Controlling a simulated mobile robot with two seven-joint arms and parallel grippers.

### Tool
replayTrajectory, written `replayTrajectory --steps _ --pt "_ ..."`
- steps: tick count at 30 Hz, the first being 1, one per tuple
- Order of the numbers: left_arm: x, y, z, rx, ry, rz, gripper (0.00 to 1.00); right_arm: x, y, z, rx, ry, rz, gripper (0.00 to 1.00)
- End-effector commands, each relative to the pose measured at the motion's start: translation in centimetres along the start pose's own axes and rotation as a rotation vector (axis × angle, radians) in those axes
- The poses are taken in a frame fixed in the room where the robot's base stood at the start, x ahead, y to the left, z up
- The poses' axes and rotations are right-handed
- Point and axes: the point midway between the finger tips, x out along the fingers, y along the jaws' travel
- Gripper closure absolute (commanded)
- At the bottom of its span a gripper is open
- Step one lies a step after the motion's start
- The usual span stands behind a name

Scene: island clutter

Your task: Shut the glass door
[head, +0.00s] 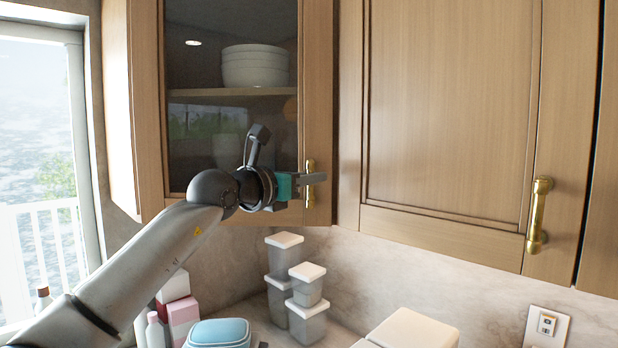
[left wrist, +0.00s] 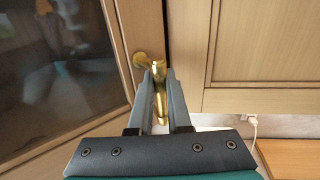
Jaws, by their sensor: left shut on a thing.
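The glass door (head: 317,95) is a wood-framed cabinet door with a dark glass pane, in the head view's upper left. It also fills the left of the left wrist view (left wrist: 115,50). Its brass handle (head: 310,170) is upright near the door's right edge. My left gripper (head: 312,180) is at this handle. In the left wrist view its two fingers are shut around the brass handle (left wrist: 160,95). A narrow dark gap shows between the door's right edge and the neighbouring cabinet; I cannot tell how far the door stands from its frame. My right gripper is not in view.
A wooden cabinet door (head: 450,110) with its own brass handle (head: 538,215) stands to the right. Stacked lidded containers (head: 305,300) and a blue-lidded box (head: 218,333) stand on the counter below. A window (head: 40,150) is at the left.

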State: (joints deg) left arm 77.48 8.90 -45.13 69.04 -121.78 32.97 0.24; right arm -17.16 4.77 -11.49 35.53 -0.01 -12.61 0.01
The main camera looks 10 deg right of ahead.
Motion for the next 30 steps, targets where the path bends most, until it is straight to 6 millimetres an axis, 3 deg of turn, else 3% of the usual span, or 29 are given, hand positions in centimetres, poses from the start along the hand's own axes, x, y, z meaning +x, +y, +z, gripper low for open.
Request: replayTrajectory --steps 1,2,9,20,30 --pt "0.0 0.0 -0.1 -0.001 0.001 -0.001 1.0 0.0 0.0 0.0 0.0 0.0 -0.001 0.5" --pt "0.0 0.0 -0.1 -0.001 0.001 -0.002 0.82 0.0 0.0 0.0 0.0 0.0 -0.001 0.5" --pt "0.0 0.0 -0.1 -0.001 0.001 -0.002 0.55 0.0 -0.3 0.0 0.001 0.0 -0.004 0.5" --pt "-0.4 0.0 -0.1 0.0 0.0 -0.002 0.54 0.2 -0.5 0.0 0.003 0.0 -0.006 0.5" --pt "-4.3 0.1 -0.3 0.002 -0.001 0.0 0.54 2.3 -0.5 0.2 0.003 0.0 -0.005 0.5"
